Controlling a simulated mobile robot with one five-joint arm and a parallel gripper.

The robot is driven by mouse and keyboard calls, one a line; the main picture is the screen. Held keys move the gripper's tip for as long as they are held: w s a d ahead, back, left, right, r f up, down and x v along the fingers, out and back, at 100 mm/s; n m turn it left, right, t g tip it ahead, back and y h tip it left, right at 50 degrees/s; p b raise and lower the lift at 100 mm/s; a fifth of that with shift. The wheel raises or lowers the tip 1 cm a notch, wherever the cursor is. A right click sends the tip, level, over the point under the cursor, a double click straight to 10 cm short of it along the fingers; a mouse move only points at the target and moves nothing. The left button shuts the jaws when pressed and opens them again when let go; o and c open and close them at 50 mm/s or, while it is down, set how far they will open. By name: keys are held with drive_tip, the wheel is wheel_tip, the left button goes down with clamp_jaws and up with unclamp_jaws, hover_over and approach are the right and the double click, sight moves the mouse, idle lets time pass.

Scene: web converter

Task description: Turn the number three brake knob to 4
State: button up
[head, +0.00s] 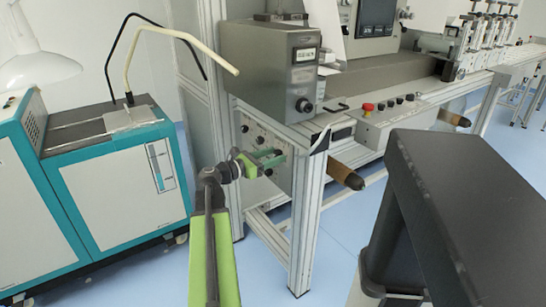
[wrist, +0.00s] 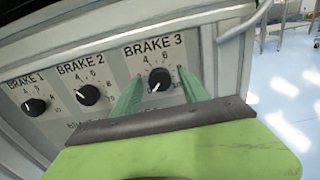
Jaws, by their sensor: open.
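The brake 3 knob (wrist: 159,79) is round and black, on a grey panel under the label "BRAKE 3" in the wrist view. Its white mark points to the lower left, away from the 4 at its upper left. My gripper (wrist: 160,74) is open, its two green fingers on the left and right of the knob in the picture. I cannot tell whether they touch it or how far their tips are from the panel. In the head view my gripper (head: 272,158) is at the panel (head: 252,135) on the machine's end, and hides part of it.
The brake 2 knob (wrist: 88,95) and brake 1 knob (wrist: 35,107) are to the left on the same panel. A grey box with a display (head: 268,60) stands above the panel. A teal cabinet (head: 115,185) stands to the left, with blue floor between.

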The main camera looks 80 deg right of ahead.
drive_tip(key=shift+s+d, duration=0.1)
clamp_jaws()
idle(0.3)
drive_tip(key=shift+m, duration=0.3)
drive_tip(key=m, duration=0.4)
drive_tip(key=shift+m, duration=0.3)
drive_tip(key=m, duration=1)
drive_tip(key=shift+m, duration=0.4)
drive_tip(key=m, duration=0.5)
drive_tip(key=shift+m, duration=0.4)
